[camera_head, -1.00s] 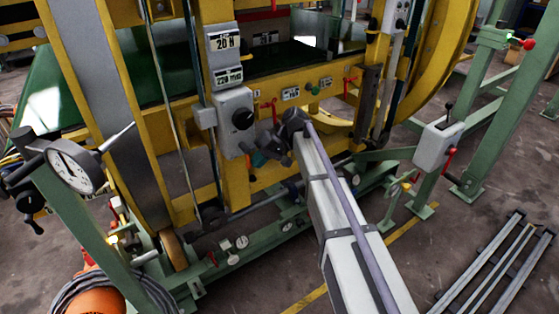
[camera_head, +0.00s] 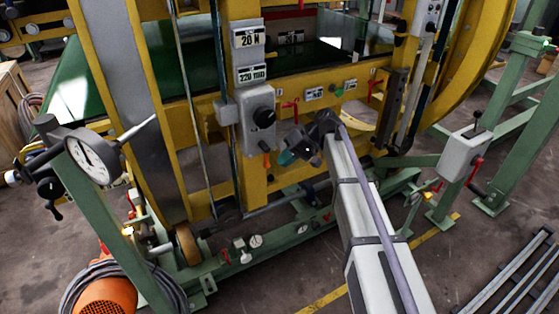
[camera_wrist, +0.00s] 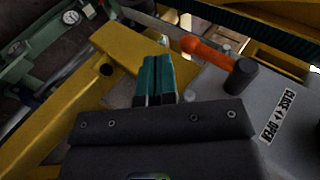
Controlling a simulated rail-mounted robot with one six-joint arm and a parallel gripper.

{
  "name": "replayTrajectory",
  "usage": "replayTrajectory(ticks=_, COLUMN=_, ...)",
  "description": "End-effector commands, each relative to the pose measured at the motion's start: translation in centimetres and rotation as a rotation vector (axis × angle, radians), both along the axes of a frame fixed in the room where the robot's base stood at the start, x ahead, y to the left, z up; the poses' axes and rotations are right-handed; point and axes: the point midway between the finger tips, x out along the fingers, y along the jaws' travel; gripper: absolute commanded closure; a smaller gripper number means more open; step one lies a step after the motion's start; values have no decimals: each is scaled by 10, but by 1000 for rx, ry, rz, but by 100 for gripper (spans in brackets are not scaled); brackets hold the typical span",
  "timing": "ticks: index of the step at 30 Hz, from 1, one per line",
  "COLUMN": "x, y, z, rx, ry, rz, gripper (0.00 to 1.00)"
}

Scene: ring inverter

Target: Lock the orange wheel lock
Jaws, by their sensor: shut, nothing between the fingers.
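An orange lever (camera_wrist: 205,49) on a black round pivot (camera_wrist: 240,77) is in the upper right of the wrist view, beside a CLOSE–OPEN label (camera_wrist: 277,117). It appears as a small orange piece (camera_head: 266,160) below the grey box in the head view; I take it to be the orange wheel lock. My gripper (camera_wrist: 156,63) has teal fingers, shut and empty. In the wrist view the fingertips lie left of the lever, with a visible gap. In the head view my gripper (camera_head: 287,158) is just right of the orange piece.
A grey box with a black knob (camera_head: 263,117) is on the yellow frame (camera_head: 179,122) above the lever. A yellow beam (camera_wrist: 133,55) lies behind my fingers in the wrist view. A dial gauge (camera_head: 92,157) stands at left, and a grey crank box (camera_head: 466,153) at right.

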Motion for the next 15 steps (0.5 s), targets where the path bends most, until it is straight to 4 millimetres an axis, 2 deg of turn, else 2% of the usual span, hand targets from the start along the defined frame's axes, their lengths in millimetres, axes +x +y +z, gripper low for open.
replayTrajectory(ticks=9, x=27, y=-70, z=-1, rx=1, ry=-1, rz=-1, gripper=100)
replayTrajectory(ticks=15, x=35, y=-96, z=-1, rx=0, ry=-1, rz=1, gripper=100)
